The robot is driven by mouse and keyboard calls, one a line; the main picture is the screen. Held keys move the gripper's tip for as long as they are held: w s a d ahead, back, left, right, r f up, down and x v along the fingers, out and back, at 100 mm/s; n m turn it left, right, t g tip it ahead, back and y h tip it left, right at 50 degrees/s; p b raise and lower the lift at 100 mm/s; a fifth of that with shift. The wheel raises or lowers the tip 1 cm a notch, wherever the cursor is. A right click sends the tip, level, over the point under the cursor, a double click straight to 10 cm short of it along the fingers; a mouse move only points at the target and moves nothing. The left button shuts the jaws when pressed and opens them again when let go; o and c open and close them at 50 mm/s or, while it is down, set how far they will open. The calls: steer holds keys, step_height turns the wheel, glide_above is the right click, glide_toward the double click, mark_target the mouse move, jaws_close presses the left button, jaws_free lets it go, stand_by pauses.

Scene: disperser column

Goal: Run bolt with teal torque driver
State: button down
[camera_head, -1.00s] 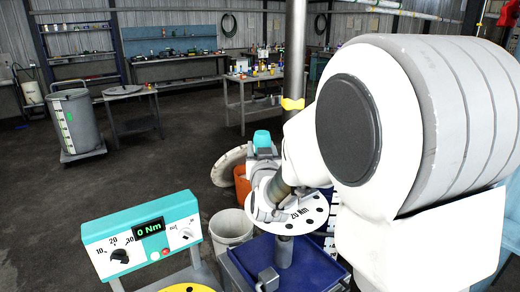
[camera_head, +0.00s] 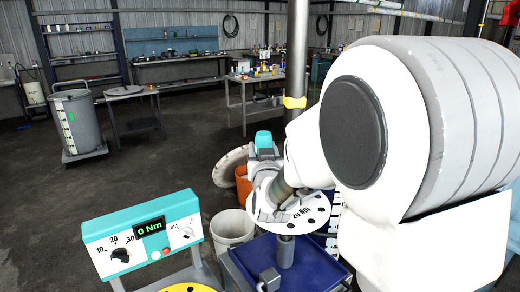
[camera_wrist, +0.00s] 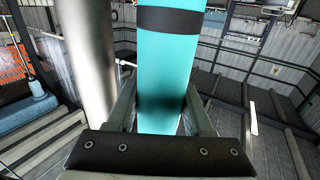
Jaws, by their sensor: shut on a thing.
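The teal torque driver (camera_wrist: 172,70) stands between the two fingers of my gripper (camera_wrist: 160,118) in the wrist view. It is a teal cylinder with a dark band. My gripper is shut on it. In the head view, the driver's teal top (camera_head: 263,139) shows above my wrist. A white round plate (camera_head: 318,209) with black holes and a "20 Nm" label sits on a post below my wrist, partly covered by it. I cannot make out the bolt or the driver's tip.
A teal control box (camera_head: 142,236) with a dial reads "0 Nm" at the lower left. A blue tray (camera_head: 250,262) lies under the plate. A white bucket (camera_head: 231,228) and an orange bucket (camera_head: 243,184) stand beside it. A grey pole (camera_head: 297,60) rises behind.

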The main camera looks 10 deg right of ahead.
mark_target(263, 132)
steer(key=shift+s+f+b, duration=0.1)
steer(key=shift+f+b, duration=0.9)
steer(key=shift+b, duration=0.4)
stand_by(1.3)
steer(key=shift+r, duration=0.1)
steer(key=shift+r+p, duration=1.4)
steer(key=shift+r, duration=1.85)
